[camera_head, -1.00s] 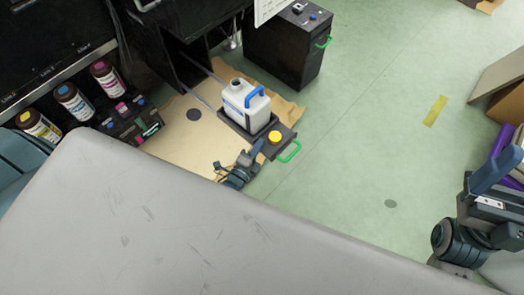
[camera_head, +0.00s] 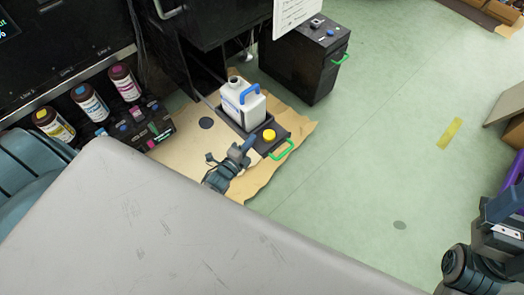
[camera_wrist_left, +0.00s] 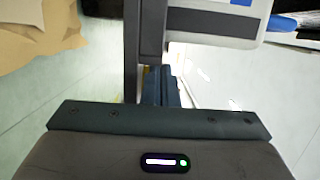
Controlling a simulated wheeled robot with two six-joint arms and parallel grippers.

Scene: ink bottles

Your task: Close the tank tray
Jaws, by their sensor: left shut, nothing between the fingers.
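The tank tray (camera_head: 266,151) is dark and partly out of the black cabinet. It carries an upright white tank (camera_head: 238,112) with a blue handle, and a yellow cap (camera_head: 269,135) lies near its front. A green handle (camera_head: 282,150) is on its front end. My left gripper (camera_head: 248,143) is shut and empty at the tray's front end, left of the green handle; contact cannot be made out. Its fingers show in the left wrist view (camera_wrist_left: 160,85). My right gripper (camera_head: 508,200) is at the right edge, partly cut off, its fingers unclear.
Torn brown cardboard (camera_head: 180,150) lies under the tray. A black box (camera_head: 307,62) with its own green handle stands right of it. Several ink bottles (camera_head: 90,102) stand left. A large grey surface (camera_head: 150,220), perhaps part of me, fills the foreground. The green floor at right is open.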

